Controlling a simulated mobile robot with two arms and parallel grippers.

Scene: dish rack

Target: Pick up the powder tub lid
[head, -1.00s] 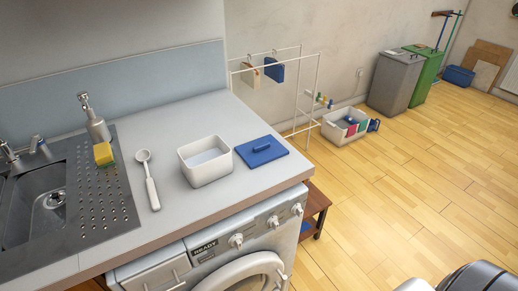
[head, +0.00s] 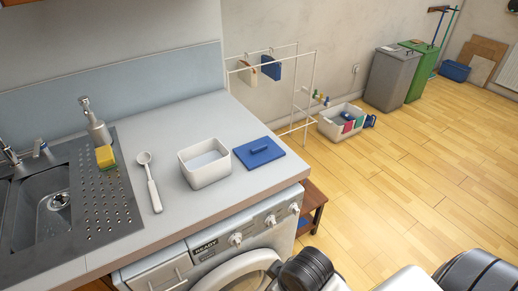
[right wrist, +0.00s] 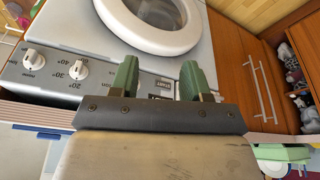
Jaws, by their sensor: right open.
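The powder tub lid is a flat blue square lid (head: 270,157) with a raised bar handle, lying on the counter near its right end. The open white tub (head: 205,172) stands just left of it. My right gripper (right wrist: 158,80) has green fingertips spread apart with nothing between them, in front of the washing machine in the right wrist view. A blue strip (right wrist: 38,130) at lower left there looks like the lid's edge, apart from the fingers. In the head view only part of my right arm shows at the bottom. My left gripper is not in view.
The washing machine (head: 222,250) stands under the counter's front edge. A white scoop (head: 151,182) lies left of the tub, near the sink (head: 45,205), yellow sponge (head: 105,157) and soap dispenser (head: 96,128). A white drying rack (head: 310,80) stands beyond the counter's right end.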

